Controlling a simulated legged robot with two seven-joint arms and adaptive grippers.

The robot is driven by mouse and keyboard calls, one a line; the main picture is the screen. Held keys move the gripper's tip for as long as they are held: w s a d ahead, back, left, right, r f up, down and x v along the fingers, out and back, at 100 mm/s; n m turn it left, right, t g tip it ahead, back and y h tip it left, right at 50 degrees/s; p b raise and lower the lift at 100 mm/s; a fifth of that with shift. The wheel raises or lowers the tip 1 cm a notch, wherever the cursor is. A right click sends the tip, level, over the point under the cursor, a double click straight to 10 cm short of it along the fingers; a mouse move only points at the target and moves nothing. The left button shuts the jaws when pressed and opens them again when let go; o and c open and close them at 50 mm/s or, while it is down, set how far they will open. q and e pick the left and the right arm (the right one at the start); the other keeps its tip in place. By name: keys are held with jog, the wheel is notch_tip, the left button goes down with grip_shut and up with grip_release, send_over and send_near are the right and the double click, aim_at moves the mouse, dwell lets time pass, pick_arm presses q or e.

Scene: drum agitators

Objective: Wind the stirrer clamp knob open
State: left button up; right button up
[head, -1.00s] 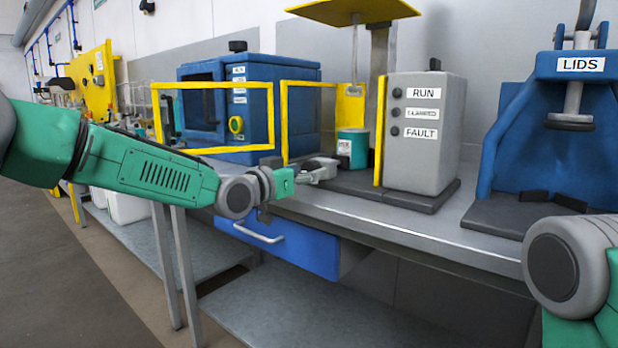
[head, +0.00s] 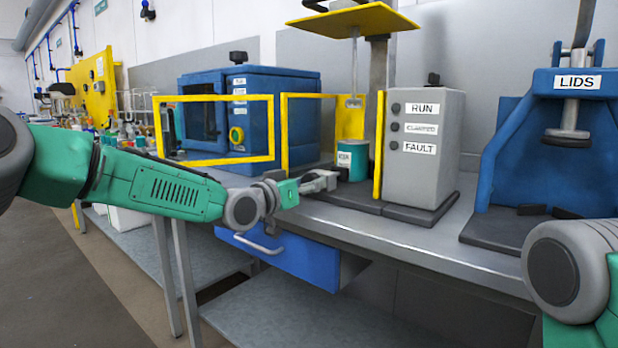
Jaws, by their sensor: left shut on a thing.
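The stirrer is the machine with a grey control box (head: 428,150) labelled RUN and FAULT, a dark base, a column and a yellow top plate (head: 365,19). My left gripper (head: 326,181) is at the left end of the base, just left of the can. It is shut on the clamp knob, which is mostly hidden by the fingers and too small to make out. My right gripper is out of view; only a right arm joint shows at the right edge.
A blue press (head: 560,135) labelled LIDS stands to the right. A blue drawer (head: 290,252) hangs under the bench front. The bench strip before the control box is clear.

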pick_arm(q)
jog(key=shift+n+p, duration=0.45)
jog(key=shift+n, duration=0.25)
jog(key=o, duration=1.2)
jog(key=shift+c, duration=0.2)
jog(key=shift+a, duration=0.1)
jog(key=v, duration=1.2)
jog(key=shift+f, duration=0.1)
